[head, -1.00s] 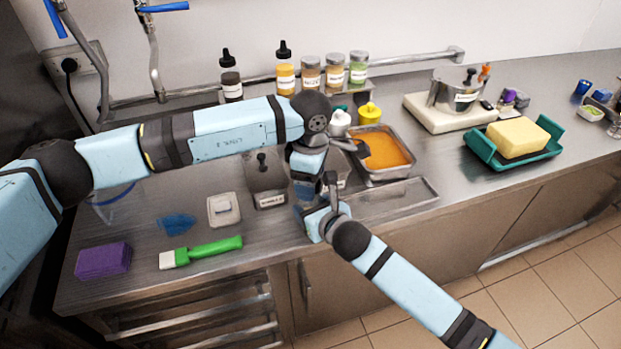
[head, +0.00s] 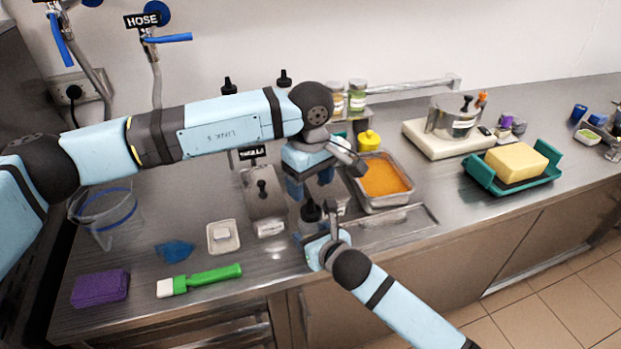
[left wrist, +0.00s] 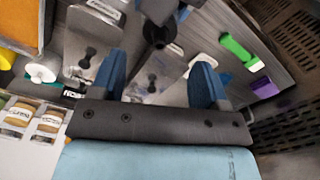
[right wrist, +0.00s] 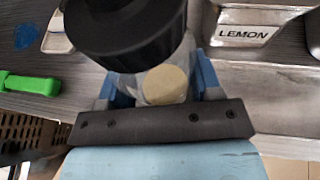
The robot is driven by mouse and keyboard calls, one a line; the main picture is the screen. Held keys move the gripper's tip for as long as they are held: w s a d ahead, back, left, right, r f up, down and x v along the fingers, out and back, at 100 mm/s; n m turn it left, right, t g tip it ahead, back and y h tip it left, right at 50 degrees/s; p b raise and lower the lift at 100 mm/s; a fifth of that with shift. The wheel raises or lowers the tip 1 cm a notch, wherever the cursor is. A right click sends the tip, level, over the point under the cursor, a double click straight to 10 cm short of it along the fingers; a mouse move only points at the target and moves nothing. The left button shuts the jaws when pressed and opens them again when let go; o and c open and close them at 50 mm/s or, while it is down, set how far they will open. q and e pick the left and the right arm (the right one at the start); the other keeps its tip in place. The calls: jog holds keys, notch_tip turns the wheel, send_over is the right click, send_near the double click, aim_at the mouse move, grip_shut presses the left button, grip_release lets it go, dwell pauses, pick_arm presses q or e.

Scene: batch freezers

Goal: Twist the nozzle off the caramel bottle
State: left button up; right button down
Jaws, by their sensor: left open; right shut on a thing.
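The caramel bottle (right wrist: 165,84) is clear with a wide black nozzle cap (right wrist: 130,30). It is between the fingers of my right gripper (right wrist: 152,90), which is shut on its body. In the head view the dark nozzle (head: 311,211) points up above my right gripper (head: 318,238). The nozzle still sits on the bottle. My left gripper (head: 311,184) is open and empty just above the nozzle. In the left wrist view the nozzle (left wrist: 156,34) shows beyond the open fingers (left wrist: 160,70), apart from them. The bottle's label is not readable.
Lidded steel containers (head: 265,190) stand beside the held bottle, one marked lemon (right wrist: 245,30). An orange-filled tray (head: 384,178) lies to the right. A green brush (head: 212,276), purple sponge (head: 100,288) and clear jug (head: 105,212) are at the left. Two nozzle bottles are partly hidden behind my left arm.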

aim_at(311, 200)
pick_arm(q)
notch_tip(311, 200, down, 7)
jog(key=shift+f, duration=0.15)
dwell(0.4)
jog(key=c, duration=0.9)
jog(key=n, duration=0.7)
jog(key=shift+c, duration=0.2)
jog(key=o, duration=1)
